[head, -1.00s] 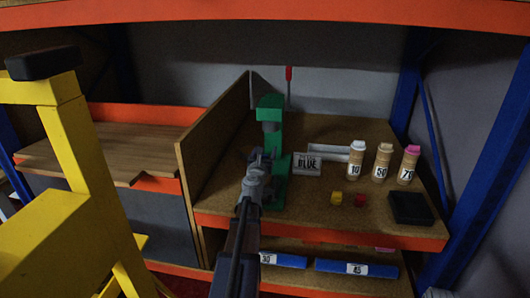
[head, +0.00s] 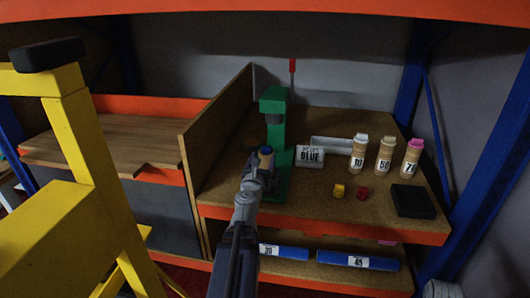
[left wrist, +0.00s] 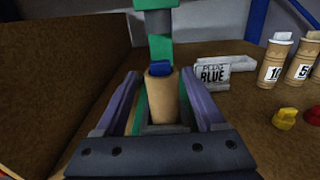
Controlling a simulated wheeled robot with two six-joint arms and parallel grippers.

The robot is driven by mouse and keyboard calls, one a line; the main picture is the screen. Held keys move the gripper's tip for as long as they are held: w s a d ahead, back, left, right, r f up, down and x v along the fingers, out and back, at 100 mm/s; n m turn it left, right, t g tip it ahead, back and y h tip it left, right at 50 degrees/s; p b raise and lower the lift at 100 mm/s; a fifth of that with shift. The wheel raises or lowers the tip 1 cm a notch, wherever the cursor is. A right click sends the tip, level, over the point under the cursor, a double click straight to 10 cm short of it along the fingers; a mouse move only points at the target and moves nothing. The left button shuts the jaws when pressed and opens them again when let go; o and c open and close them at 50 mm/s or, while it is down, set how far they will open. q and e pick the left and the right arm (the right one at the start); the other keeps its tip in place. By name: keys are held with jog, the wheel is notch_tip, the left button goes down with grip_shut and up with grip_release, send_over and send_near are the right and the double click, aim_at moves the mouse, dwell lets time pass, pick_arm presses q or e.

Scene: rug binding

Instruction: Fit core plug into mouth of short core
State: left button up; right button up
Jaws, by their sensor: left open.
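A short tan cardboard core (left wrist: 164,101) stands upright between the fingers of my left gripper (left wrist: 163,100) in the left wrist view. The blue core plug (left wrist: 161,68) sits at its top mouth and sticks up a little above the rim; how deep it sits is hidden. In the head view the blue plug (head: 266,150) shows just beyond my left gripper (head: 259,170), in front of the green press (head: 276,115). The left fingers are open, one on each side of the core, with gaps. The core's foot is hidden by the gripper. My right gripper is not in view.
A sign reading "PLUG BLUE" (head: 310,156) stands right of the press, by a white tray (head: 331,144). Yellow (head: 338,190) and red (head: 363,193) plugs, several labelled tubes (head: 384,155) and a black box (head: 412,201) are further right. A wooden partition (head: 217,125) rises on the left.

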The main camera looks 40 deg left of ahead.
pick_arm(q)
jog(key=shift+s+d, duration=0.25)
jog(key=shift+s, duration=0.15)
